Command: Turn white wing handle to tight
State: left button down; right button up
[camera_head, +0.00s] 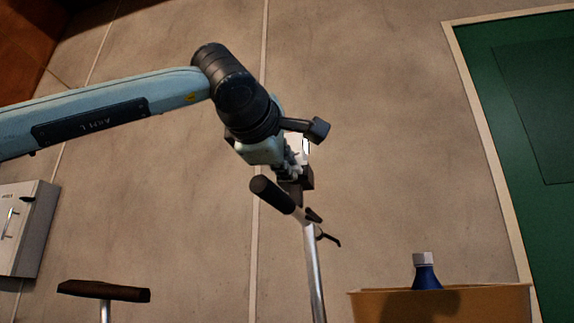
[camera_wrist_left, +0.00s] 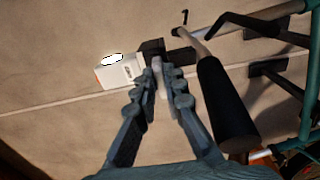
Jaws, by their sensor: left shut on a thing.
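The white wing handle (camera_wrist_left: 161,79) shows in the left wrist view as a pale narrow piece between my fingertips, beside a black clamp block (camera_wrist_left: 152,47). My left gripper (camera_wrist_left: 160,82) is shut on it, one finger on each side. In the head view my left gripper (camera_head: 292,163) reaches down to the black clamp (camera_head: 305,180) on top of a silver bar (camera_head: 314,270); the wing handle is mostly hidden there by the fingers. A white box-shaped unit with a bright oval face (camera_wrist_left: 121,70) sits beside the clamp. My right gripper is not in view.
A black bar grip (camera_head: 272,194) lies close to my gripper, and it looms large in the left wrist view (camera_wrist_left: 228,108). A cardboard box (camera_head: 480,303) with a blue bottle (camera_head: 426,275) stands at lower right. A dark T-shaped handle (camera_head: 103,290) is at lower left.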

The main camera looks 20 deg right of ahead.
pick_arm(q)
jog(key=c, duration=1.6)
grip_release()
jog(key=shift+s, duration=0.15)
jog(key=v, duration=1.2)
jog(key=shift+f, duration=0.1)
